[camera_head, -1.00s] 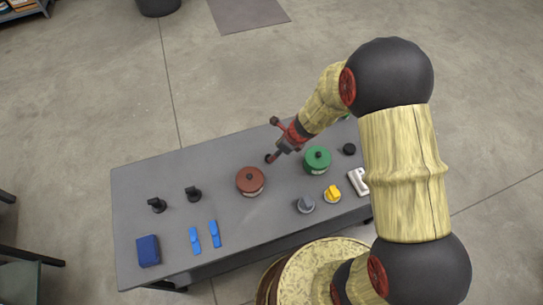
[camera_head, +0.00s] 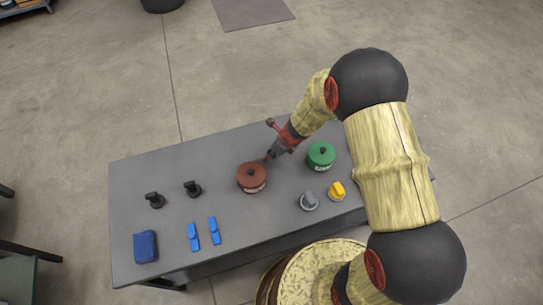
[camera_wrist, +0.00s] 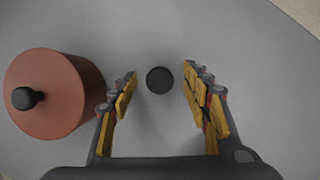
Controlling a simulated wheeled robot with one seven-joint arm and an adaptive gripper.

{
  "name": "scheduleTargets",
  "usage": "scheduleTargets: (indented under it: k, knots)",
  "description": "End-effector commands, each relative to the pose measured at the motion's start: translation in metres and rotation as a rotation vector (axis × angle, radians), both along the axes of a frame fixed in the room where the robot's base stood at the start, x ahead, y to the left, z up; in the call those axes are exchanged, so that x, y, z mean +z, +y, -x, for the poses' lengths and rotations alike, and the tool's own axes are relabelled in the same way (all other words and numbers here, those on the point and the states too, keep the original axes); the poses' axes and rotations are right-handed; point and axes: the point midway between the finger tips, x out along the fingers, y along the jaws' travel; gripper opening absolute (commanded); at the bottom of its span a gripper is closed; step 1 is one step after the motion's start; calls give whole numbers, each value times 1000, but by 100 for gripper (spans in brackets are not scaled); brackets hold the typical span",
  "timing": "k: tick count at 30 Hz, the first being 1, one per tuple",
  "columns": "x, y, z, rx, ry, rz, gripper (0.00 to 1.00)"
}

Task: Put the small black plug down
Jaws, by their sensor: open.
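The small black plug (camera_wrist: 160,80) shows as a dark round disc on the grey table in the wrist view. It lies between the fingertips of my gripper, with a gap on each side. My gripper (camera_head: 268,157) is open and points down at the table beside the red-brown lidded pot. In the head view I cannot make out the plug clearly at the fingertips.
The red-brown pot (camera_wrist: 60,95) stands close to the left finger. A green pot (camera_head: 321,156), grey knob (camera_head: 309,201) and yellow knob (camera_head: 337,191) stand to the right. Black knobs (camera_head: 193,188), blue pieces (camera_head: 214,231) and a blue block (camera_head: 145,246) lie left.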

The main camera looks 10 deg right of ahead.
Motion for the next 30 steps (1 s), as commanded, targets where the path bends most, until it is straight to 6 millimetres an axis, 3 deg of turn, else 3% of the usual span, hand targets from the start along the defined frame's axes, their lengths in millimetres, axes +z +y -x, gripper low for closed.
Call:
scheduleTargets:
  k: [3,27,30]
  knots:
    - [1,0,0,0,-1,-1,48]
    - [1,0,0,0,0,0,3]
    - [1,0,0,0,0,0,2]
